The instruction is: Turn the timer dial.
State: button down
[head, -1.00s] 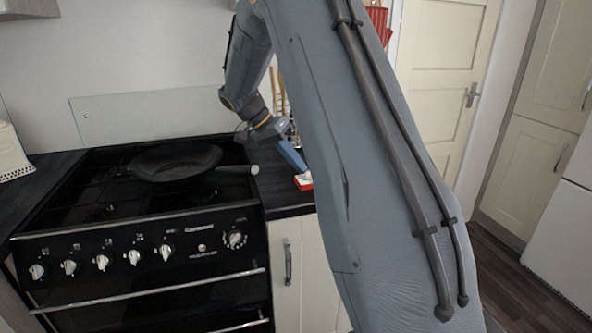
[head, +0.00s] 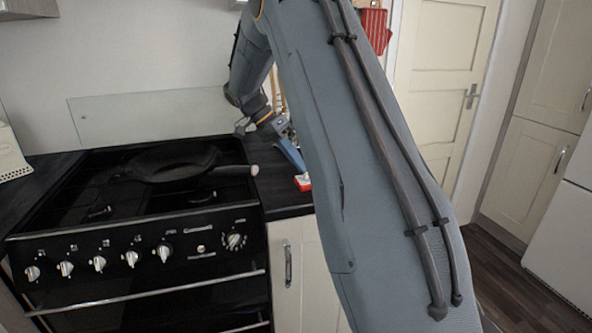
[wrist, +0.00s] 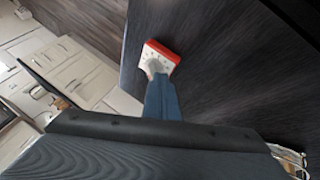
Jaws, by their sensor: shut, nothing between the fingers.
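The timer is a small red and white block (head: 303,182) on the dark worktop, right of the cooker. In the wrist view the timer (wrist: 161,55) shows its white face and red sides, with a pale grey round part at its near edge that looks like the dial (wrist: 154,67). My gripper (head: 301,170) points down at the timer, with its blue fingers shut and empty. In the wrist view my gripper's tips (wrist: 158,77) are right at the grey part and overlap it. I cannot tell whether they touch it. My arm hides some worktop in the head view.
A black cooker (head: 130,240) with several knobs stands to the left. A dark pan (head: 172,160) sits on it, its handle (head: 238,170) reaching toward the worktop near my gripper. The worktop (wrist: 235,70) around the timer looks clear in the wrist view.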

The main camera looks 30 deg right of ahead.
jog(key=shift+d+m+g+y+b, duration=0.25)
jog(key=shift+m+g+y, duration=0.1)
jog(key=shift+m, duration=0.4)
jog(key=shift+d+m+g+y+b, duration=0.2)
jog(key=shift+m+g+y, duration=0.15)
jog(key=shift+m, duration=0.4)
jog(key=shift+d, duration=0.15)
dwell(0.7)
jog(key=shift+w, duration=0.15)
dwell(1.2)
jog(key=shift+w, duration=0.85)
